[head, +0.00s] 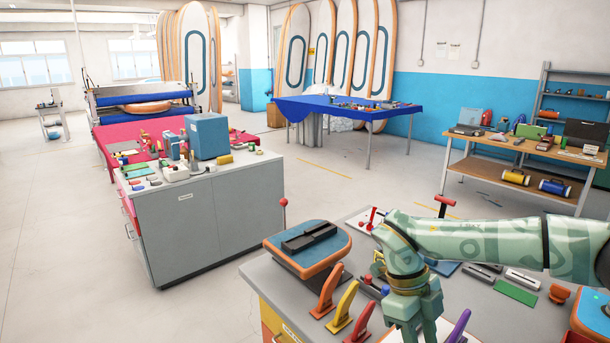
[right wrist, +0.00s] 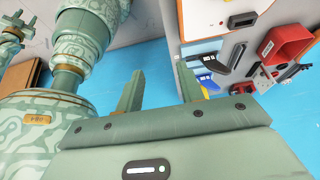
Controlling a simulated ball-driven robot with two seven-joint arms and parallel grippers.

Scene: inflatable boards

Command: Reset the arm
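My right arm comes in from the right in the head view, over the near grey workbench (head: 262,275). Its gripper (head: 416,331) points down and is cut off by the bottom edge. In the right wrist view the two fingers of my right gripper (right wrist: 160,95) stand apart with nothing between them. My left arm is not in the head view. A small pale green part (right wrist: 12,38) at the upper left of the right wrist view may be my left gripper, but it is too small to read.
A blue-topped board (head: 310,248) and orange, yellow and red upright pieces (head: 343,308) stand on the near bench, close left of the right gripper. A grey cabinet (head: 210,225) stands farther left. Open floor (head: 60,230) lies at far left.

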